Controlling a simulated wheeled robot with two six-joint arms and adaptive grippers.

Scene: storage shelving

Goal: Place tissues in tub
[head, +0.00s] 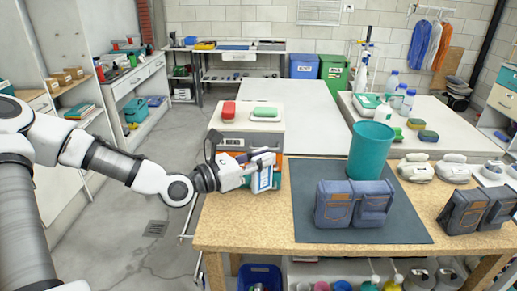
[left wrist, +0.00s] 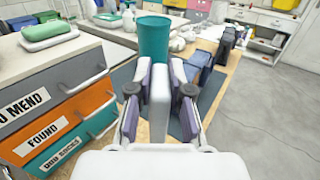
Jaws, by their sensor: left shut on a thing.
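My left gripper (head: 262,163) reaches in from the left over the left part of the wooden table. It is shut on a tissue pack (head: 264,181), white with blue, held upright. In the left wrist view the pack (left wrist: 160,98) stands between the two finger pads of the gripper (left wrist: 161,92). A teal tub (head: 371,151) stands upright on the table, behind and to the right of the gripper. It also shows in the left wrist view (left wrist: 153,37), beyond the pack. My right gripper is not in view.
Blue-grey fabric bags (head: 353,204) stand on a dark mat (head: 306,222), in front of the tub. A labelled drawer unit (head: 246,126) stands close behind the gripper, with red and green boxes on top. More bags (head: 478,210) and pale items (head: 453,168) are at the right.

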